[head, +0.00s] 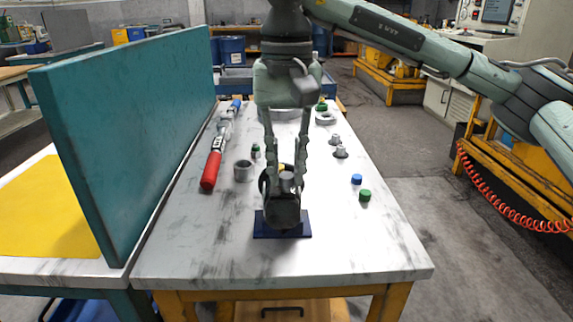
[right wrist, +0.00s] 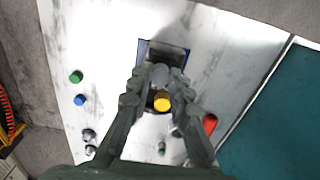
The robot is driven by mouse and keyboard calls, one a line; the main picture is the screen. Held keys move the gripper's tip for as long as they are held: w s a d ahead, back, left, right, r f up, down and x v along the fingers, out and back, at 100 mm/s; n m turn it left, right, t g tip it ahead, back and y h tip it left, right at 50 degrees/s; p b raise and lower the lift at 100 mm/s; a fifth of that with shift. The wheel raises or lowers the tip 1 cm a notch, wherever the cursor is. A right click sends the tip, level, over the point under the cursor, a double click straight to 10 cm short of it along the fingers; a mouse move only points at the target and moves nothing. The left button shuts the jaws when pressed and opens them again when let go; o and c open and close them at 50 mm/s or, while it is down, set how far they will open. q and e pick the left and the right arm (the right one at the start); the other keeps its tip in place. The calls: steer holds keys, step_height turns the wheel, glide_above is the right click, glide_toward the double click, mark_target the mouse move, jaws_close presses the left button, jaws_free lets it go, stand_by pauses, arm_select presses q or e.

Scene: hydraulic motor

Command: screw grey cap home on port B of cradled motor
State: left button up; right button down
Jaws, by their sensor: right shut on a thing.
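The dark motor (head: 284,212) lies in a dark blue cradle (head: 302,231) near the front middle of the table. The cradle edge also shows in the right wrist view (right wrist: 142,50). My right gripper (head: 287,180) comes down from above and is shut on the grey cap (right wrist: 159,75), which sits over the top of the motor; the cap also shows in the head view (head: 287,177). I cannot tell how deep it sits on its port. A yellow cap (right wrist: 162,102) is beside it on the motor. My left gripper is not in view.
A teal panel (head: 140,130) stands along the table's left side. A red-handled tool (head: 211,170) and a grey ring (head: 243,171) lie left of the motor. Blue (head: 356,179) and green (head: 364,195) caps lie right. The table's front right (head: 370,245) is clear.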

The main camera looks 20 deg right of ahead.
steer(key=shift+f, duration=0.3)
steer(key=shift+m+b, duration=0.3)
steer(key=shift+m, duration=0.6)
steer(key=c, duration=1.6)
jaws_free()
steer(key=shift+c, duration=0.2)
steer(key=shift+r, duration=0.15)
steer(key=shift+r+p, duration=0.3)
steer(key=shift+r, duration=0.1)
steer(key=n, duration=0.4)
steer(key=shift+b, duration=0.35)
steer(key=n, duration=0.3)
steer(key=shift+r+n, duration=0.1)
steer(key=shift+n, duration=0.3)
steer(key=shift+n+p, duration=0.3)
steer(key=shift+n, duration=0.9)
